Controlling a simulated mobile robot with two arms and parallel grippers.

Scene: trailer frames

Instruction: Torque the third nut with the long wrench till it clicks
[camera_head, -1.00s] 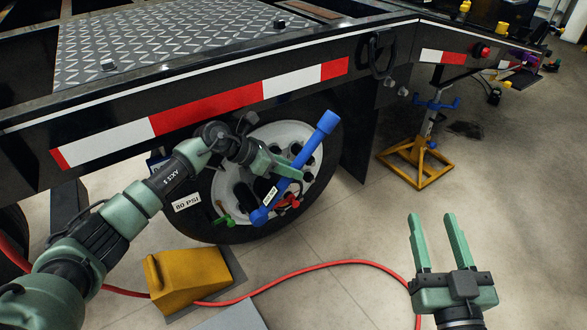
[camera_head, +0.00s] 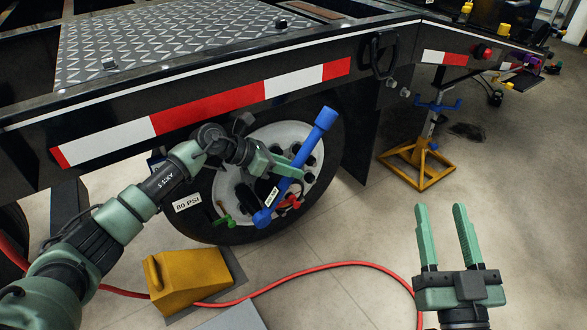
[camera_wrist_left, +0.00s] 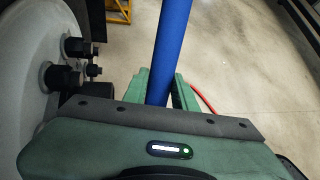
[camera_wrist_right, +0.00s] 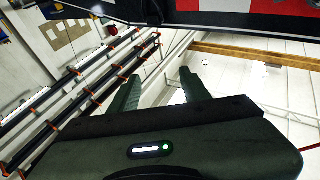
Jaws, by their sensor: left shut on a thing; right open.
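The long blue wrench (camera_head: 311,146) slants across the white wheel (camera_head: 290,132), its upper end near the tyre's top right and its lower end at the wheel's lower part. My left gripper (camera_head: 290,173) is shut on the wrench's shaft; the blue shaft (camera_wrist_left: 172,45) also shows between its fingers in the left wrist view. Black nuts (camera_wrist_left: 72,75) stick out of the wheel there. In the head view the arm and wrench hide part of the nuts, and I cannot tell which nut the wrench is on. My right gripper (camera_head: 441,208) is open and empty above the floor, well right of the wheel.
A yellow wheel chock (camera_head: 188,278) stands before the tyre. A red hose (camera_head: 330,264) runs over the floor. A yellow jack stand (camera_head: 421,165) with a blue top stands at the right. The trailer's frame rail (camera_head: 210,104) overhangs the wheel. The floor between wheel and right gripper is mostly clear.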

